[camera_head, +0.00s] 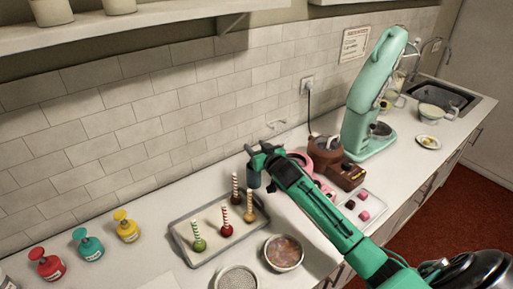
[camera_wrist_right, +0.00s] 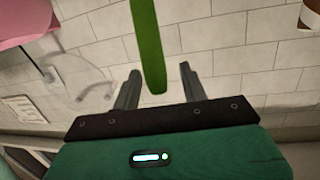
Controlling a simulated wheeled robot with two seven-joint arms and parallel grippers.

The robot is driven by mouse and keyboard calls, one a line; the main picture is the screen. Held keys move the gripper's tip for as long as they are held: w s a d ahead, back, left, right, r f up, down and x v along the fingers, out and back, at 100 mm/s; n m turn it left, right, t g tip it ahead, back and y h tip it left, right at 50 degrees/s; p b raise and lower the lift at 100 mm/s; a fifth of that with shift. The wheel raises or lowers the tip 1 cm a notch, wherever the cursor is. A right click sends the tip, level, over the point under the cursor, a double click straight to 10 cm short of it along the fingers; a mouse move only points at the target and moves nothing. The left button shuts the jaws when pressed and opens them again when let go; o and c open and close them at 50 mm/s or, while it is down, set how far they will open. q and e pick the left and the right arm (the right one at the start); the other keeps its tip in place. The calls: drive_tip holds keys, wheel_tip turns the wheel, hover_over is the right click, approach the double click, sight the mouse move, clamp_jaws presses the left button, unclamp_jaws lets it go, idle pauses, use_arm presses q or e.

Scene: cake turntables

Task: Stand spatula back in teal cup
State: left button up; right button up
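My right gripper (camera_head: 258,158) reaches over the back of the counter, near the tiled wall. In the right wrist view, its two fingers (camera_wrist_right: 158,86) are apart. A green strip (camera_wrist_right: 150,45), seemingly the spatula, enters from the top edge, and its end lies between the fingers in the picture. Gaps show on both sides of it. The rest of the spatula is out of that view, and I cannot pick it out in the head view. A small dull blue-grey cylinder (camera_head: 253,180) shows just below the gripper; I cannot tell whether it is the teal cup. My left gripper is out of view.
A tray (camera_head: 180,236) with several striped-stick cake pops lies left of the arm. Two round bowls (camera_head: 284,253) (camera_head: 237,279) stand in front. Red, teal and yellow bottles (camera_head: 127,230) stand left.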

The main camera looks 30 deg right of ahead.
drive_tip(key=shift+s+f, duration=0.1)
drive_tip(key=shift+s, duration=0.2)
drive_tip(key=s+r+b, duration=0.2)
drive_tip(key=s+b, duration=0.2)
drive_tip(key=s, duration=0.9)
drive_tip(key=shift+s+f, duration=0.1)
idle(0.5)
